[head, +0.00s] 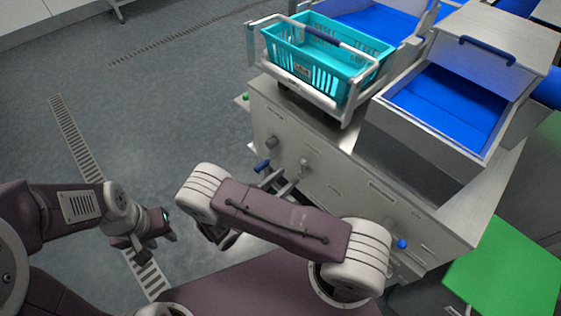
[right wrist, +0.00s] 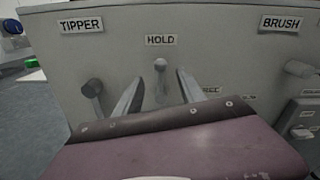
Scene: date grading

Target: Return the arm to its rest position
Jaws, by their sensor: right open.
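My right arm reaches to the front panel of the grey machine (head: 345,170). In the right wrist view my right gripper (right wrist: 157,90) is open, its two fingers pointing at the panel. The grey HOLD knob (right wrist: 160,66) shows between the fingertips; the fingers are not closed on it, and I cannot tell how far they are from it. In the head view the right gripper (head: 285,186) is partly hidden by my arm. My left gripper (head: 152,236) hangs at the lower left over the floor, away from the machine; its jaws are unclear.
A grey TIPPER knob (right wrist: 93,88) and a BRUSH knob (right wrist: 298,68) stick out on either side. A teal basket (head: 318,58) sits in a frame on the machine, beside a blue-lined tray (head: 425,138). A green surface (head: 505,275) is at lower right. The left floor is open.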

